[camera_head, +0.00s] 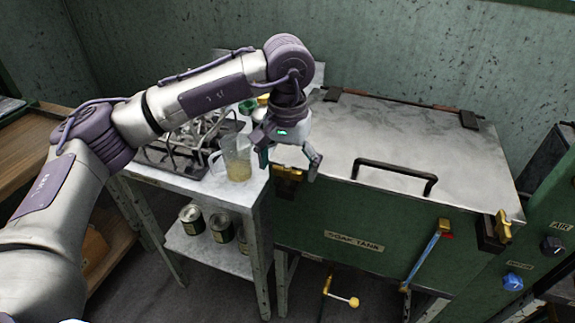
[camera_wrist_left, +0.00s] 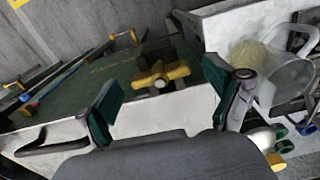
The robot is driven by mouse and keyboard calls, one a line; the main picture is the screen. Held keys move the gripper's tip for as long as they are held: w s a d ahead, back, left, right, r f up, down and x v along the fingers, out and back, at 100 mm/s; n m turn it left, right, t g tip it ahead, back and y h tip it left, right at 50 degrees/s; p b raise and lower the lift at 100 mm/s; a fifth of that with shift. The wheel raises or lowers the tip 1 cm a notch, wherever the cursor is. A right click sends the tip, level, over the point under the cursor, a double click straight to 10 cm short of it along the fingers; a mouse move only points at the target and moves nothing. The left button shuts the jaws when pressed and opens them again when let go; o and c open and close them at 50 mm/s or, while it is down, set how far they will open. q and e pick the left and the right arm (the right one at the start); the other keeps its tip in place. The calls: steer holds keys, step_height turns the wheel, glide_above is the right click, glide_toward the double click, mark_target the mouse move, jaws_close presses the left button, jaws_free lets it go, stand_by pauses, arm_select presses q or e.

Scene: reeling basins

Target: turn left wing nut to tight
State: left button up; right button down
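The left wing nut (camera_head: 288,173) is brass-yellow and sits on a dark clamp at the front left corner of the soak tank (camera_head: 322,228). It also shows in the left wrist view (camera_wrist_left: 161,75), its two wings spread across that picture. My left gripper (camera_head: 289,163) is open and empty, pointing down just above the nut. In the left wrist view its green-padded fingers (camera_wrist_left: 160,88) stand apart, one to each side of the nut, with no contact visible. My right gripper is in neither view.
The tank's lid (camera_head: 400,135) is shut, with a black handle (camera_head: 396,174). A second wing nut (camera_head: 503,222) is at the front right corner. A glass jug (camera_head: 238,160) stands close left of my gripper on a metal table (camera_head: 215,190). A blue lever (camera_head: 425,258) crosses the tank front.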

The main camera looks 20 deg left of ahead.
mark_target(287, 168)
arm_select(q)
step_height(287, 168, up, 12)
stand_by(0.6)
steer(key=shift+f, duration=0.1)
stand_by(0.4)
